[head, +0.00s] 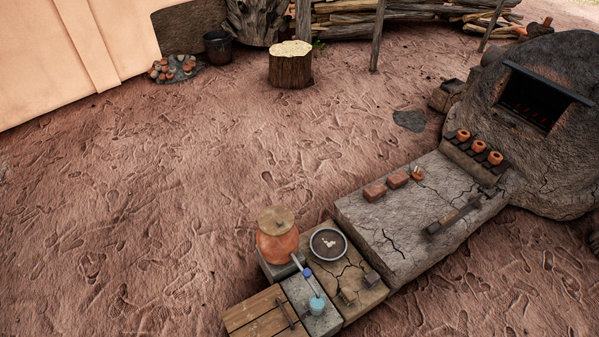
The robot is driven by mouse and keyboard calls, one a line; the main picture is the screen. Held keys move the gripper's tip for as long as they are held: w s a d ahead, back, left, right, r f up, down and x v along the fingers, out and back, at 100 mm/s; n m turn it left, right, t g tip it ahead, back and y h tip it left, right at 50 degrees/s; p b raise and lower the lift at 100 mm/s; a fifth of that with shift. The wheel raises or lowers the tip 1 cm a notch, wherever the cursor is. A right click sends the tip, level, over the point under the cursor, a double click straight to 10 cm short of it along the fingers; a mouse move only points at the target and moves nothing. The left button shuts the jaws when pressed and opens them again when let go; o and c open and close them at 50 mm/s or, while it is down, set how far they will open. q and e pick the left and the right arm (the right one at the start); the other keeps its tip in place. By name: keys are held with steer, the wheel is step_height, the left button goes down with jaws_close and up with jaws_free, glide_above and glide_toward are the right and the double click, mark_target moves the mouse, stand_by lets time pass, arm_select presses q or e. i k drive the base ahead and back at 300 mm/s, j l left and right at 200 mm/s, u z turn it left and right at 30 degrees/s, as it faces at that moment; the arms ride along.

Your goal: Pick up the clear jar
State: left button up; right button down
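A small pale-blue, see-through-looking vessel (316,304) stands on a grey stone block (322,323) at the bottom centre of the head view. It looks like the clear jar, but it is too small to be sure. A thin light-blue item with a dark-blue part (307,272) is just behind it, and I cannot tell whether they touch. Neither of my grippers is in view.
A lidded clay pot (278,246) and a dark round dish (328,243) stand behind. A wooden slatted top (258,315) adjoins at left. A cracked stone slab (400,240) leads right to the kiln (560,130). Open ground (150,220) lies at left.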

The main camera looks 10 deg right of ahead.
mark_target(317, 301)
steer(key=k+j, duration=0.2)
steer(key=k, duration=0.3)
steer(key=k+j, duration=0.2)
steer(key=k, duration=0.25)
steer(key=k+j, duration=0.2)
steer(key=k, duration=0.3)
